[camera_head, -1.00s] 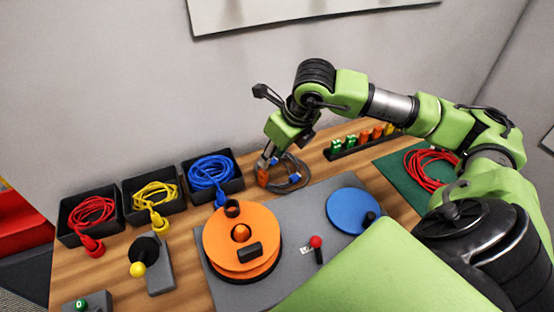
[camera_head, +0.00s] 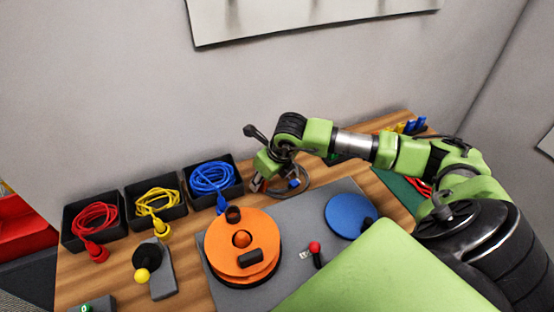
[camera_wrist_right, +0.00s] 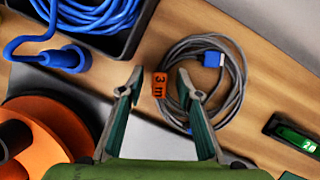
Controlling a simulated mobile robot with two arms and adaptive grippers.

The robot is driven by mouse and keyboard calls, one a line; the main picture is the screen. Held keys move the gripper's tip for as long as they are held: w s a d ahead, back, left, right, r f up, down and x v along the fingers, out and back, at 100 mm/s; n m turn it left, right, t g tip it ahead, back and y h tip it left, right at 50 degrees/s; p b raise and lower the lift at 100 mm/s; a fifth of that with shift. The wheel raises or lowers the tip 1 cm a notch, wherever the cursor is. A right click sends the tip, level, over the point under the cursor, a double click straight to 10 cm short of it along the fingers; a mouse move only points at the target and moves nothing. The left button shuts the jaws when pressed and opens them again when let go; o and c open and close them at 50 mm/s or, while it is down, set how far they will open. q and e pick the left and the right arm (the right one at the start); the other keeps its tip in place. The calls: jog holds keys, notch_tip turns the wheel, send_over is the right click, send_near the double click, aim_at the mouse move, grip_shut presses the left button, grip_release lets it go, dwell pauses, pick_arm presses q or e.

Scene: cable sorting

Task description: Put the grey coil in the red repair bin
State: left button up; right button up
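The grey coil (camera_head: 306,181) lies on the wooden table behind the grey mat, partly hidden by my right arm. In the right wrist view the coil (camera_wrist_right: 239,82) has a blue connector (camera_wrist_right: 212,59) and an orange "3 m" tag (camera_wrist_right: 160,87) on its left side. My right gripper (camera_head: 259,184) is low at the coil's left side. In the wrist view the gripper (camera_wrist_right: 161,84) is open, with the tag showing between its fingertips. A red bin (camera_head: 25,230) stands at the left edge, partly cut off. My left gripper is out of view.
Black trays with red (camera_head: 95,217), yellow (camera_head: 153,199) and blue (camera_head: 211,178) cables stand left of the coil. An orange reel (camera_head: 228,254) and a blue disc (camera_head: 347,214) are on the grey mat (camera_head: 288,242). A green-lit display (camera_wrist_right: 297,138) is right of the coil.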

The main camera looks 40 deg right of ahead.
grip_shut()
jog(key=shift+r, duration=0.15)
